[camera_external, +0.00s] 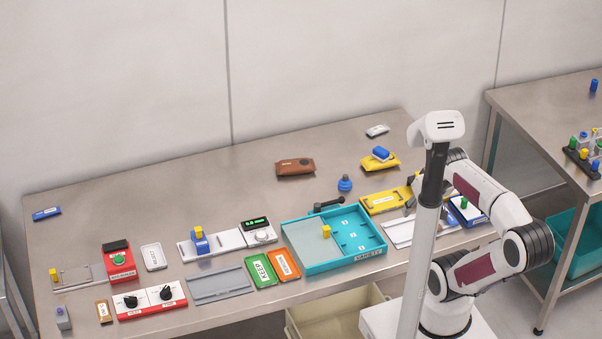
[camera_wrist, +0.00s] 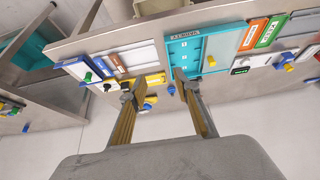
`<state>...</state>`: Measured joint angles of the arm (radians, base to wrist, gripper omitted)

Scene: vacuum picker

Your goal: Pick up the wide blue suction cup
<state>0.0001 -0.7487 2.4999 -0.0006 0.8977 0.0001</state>
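A wide, round blue piece (camera_external: 345,184) that looks like the suction cup stands on the bare table behind the teal tray, in the external view. A small blue shape beside my right finger in the wrist view (camera_wrist: 171,89) appears to be the same piece. My gripper (camera_wrist: 155,87) is open and empty, its two fingers spread apart above the table. The blue piece is not between the fingertips in a grip. In the external view the pole and arm largely hide my gripper, so its height is unclear.
The teal tray (camera_external: 311,267) with a yellow piece stands in front of the blue piece, with a black-handled part at its back edge. A yellow base with a blue top (camera_external: 381,156) and a brown pouch (camera_external: 295,167) lie behind. The table's back left is mostly clear.

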